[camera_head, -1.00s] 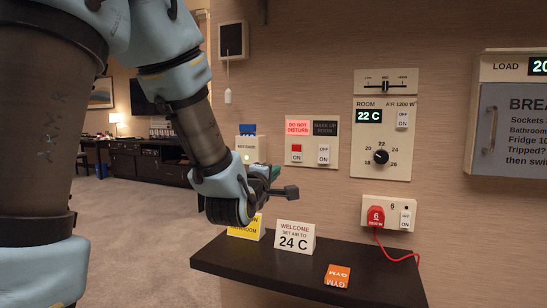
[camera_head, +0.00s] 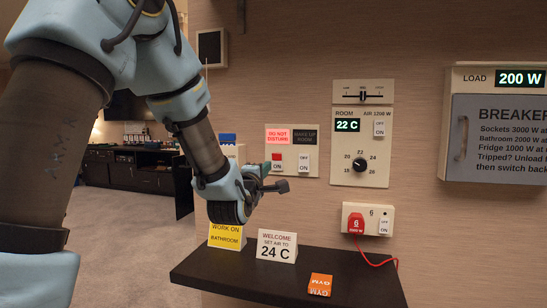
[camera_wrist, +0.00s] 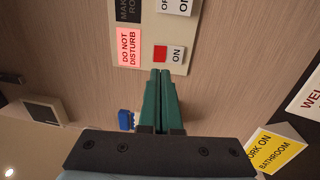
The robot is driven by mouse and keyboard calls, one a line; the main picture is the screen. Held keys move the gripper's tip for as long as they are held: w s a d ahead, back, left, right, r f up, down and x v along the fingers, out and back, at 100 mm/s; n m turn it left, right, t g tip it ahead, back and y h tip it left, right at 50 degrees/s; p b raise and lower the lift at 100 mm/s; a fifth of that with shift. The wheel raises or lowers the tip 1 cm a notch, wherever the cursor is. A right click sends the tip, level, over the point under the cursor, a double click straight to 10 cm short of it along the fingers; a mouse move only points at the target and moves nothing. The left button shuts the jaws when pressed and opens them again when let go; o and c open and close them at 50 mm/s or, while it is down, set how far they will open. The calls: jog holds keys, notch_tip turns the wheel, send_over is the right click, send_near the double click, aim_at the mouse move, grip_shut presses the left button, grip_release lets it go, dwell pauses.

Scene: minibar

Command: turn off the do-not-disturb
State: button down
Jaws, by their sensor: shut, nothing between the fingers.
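The do-not-disturb switch (camera_head: 277,163) is on a cream wall panel, below a lit pink DO NOT DISTURB sign (camera_head: 278,136). Its rocker shows a red upper part and the word ON below. In the wrist view the switch (camera_wrist: 167,54) lies just beyond the fingertips, and the lit sign (camera_wrist: 129,46) is beside it. My gripper (camera_head: 284,186) is shut and empty, just below the switch in the head view. In the wrist view its green fingers (camera_wrist: 160,74) are together, pointing at the panel. I cannot tell whether they touch it.
A MAKE UP ROOM switch (camera_head: 304,162) is right beside it. A thermostat panel (camera_head: 361,150), a red-plug socket (camera_head: 368,219) and a breaker box (camera_head: 500,125) are further right. Below, a dark shelf (camera_head: 230,277) holds a yellow card (camera_head: 227,237), a WELCOME card (camera_head: 276,245) and an orange GYM block (camera_head: 320,285).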

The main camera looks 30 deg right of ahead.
aim_at(277, 157)
jog(key=p+x, duration=0.2)
jog(key=x, duration=0.4)
jog(key=shift+r, duration=0.15)
jog(key=shift+x, duration=0.8)
jog(key=shift+w+d+f+b, duration=0.15)
jog(key=shift+f+b, duration=0.05)
jog(key=shift+b, duration=0.1)
jog(key=shift+r, duration=0.15)
